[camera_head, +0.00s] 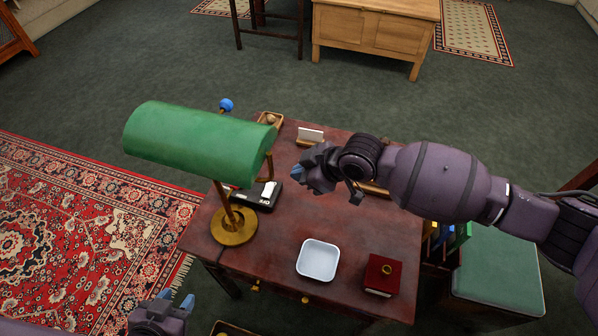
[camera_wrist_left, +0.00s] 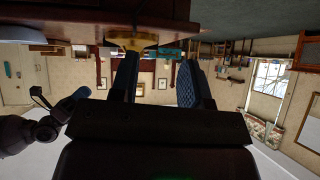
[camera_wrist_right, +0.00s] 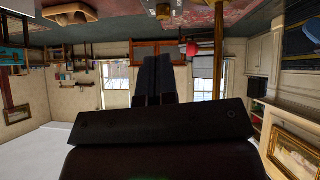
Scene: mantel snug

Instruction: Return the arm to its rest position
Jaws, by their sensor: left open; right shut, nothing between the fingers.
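My right arm comes in from the right in the head view and reaches over the desk (camera_head: 290,226). Its gripper (camera_head: 296,172) is above the back part of the desk, right of the lamp stem. In the right wrist view its fingers (camera_wrist_right: 158,62) are together with nothing between them. My left gripper (camera_head: 176,303) is low at the front left, off the desk's front edge. In the left wrist view its blue-padded fingers (camera_wrist_left: 158,65) stand apart and empty.
A green-shaded lamp (camera_head: 190,138) with a brass base (camera_head: 234,227) stands at the desk's left. A white dish (camera_head: 318,260), a red box (camera_head: 382,274) with a gold ring-like piece, a black device (camera_head: 257,195) and a card holder (camera_head: 309,136) are on the desk. A green-topped stool (camera_head: 497,275) is right.

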